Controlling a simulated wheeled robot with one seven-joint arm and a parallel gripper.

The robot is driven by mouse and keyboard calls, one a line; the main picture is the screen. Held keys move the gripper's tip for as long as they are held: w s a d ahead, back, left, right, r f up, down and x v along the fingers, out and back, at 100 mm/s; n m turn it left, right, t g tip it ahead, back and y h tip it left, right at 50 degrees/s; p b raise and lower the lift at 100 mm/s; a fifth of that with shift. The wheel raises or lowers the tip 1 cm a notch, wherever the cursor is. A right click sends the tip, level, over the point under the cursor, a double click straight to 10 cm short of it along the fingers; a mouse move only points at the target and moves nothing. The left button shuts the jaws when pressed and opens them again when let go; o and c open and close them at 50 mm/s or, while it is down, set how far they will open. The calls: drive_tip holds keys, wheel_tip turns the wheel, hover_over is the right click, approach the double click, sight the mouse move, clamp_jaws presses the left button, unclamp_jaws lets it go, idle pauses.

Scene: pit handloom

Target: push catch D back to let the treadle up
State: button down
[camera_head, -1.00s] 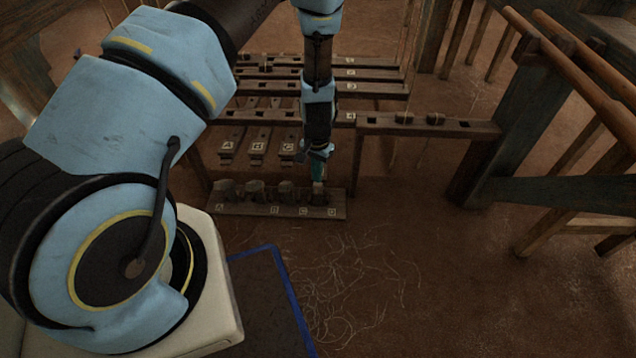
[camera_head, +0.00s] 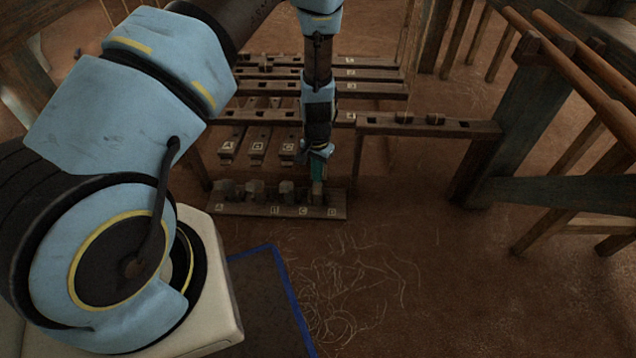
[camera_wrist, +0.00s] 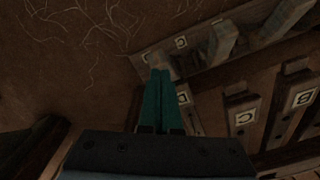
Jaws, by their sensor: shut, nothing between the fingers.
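My gripper (camera_head: 317,178) is shut and empty, pointing down at the right end of the catch rail (camera_head: 262,210). Its green fingers (camera_wrist: 160,88) show together in the wrist view. Catch D (camera_head: 318,196) stands above the letter D on the rail, right at the fingertips and partly hidden by them. I cannot tell whether they touch. The treadle marked D (camera_wrist: 184,99) lies close to the right of the fingers in the wrist view; in the head view my arm hides it.
Catch C (camera_wrist: 221,42) stands beside catch D on the rail. Treadle C (camera_wrist: 242,118) and treadle B (camera_wrist: 304,98) lie alongside. A slotted beam (camera_head: 430,124) stands behind to the right. A blue-edged mat (camera_head: 270,295) and bare floor with loose threads are in front.

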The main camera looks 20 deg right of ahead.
drive_tip(key=shift+f, duration=0.1)
drive_tip(key=shift+f+b, duration=0.5)
drive_tip(key=shift+f, duration=0.25)
drive_tip(key=shift+f, duration=0.1)
drive_tip(key=shift+f, duration=0.1)
wheel_tip(320, 180, up, 6)
drive_tip(key=s+p, duration=0.1)
drive_tip(key=p, duration=0.4)
drive_tip(key=shift+s+a, duration=0.25)
drive_tip(key=shift+a, duration=0.1)
idle(0.4)
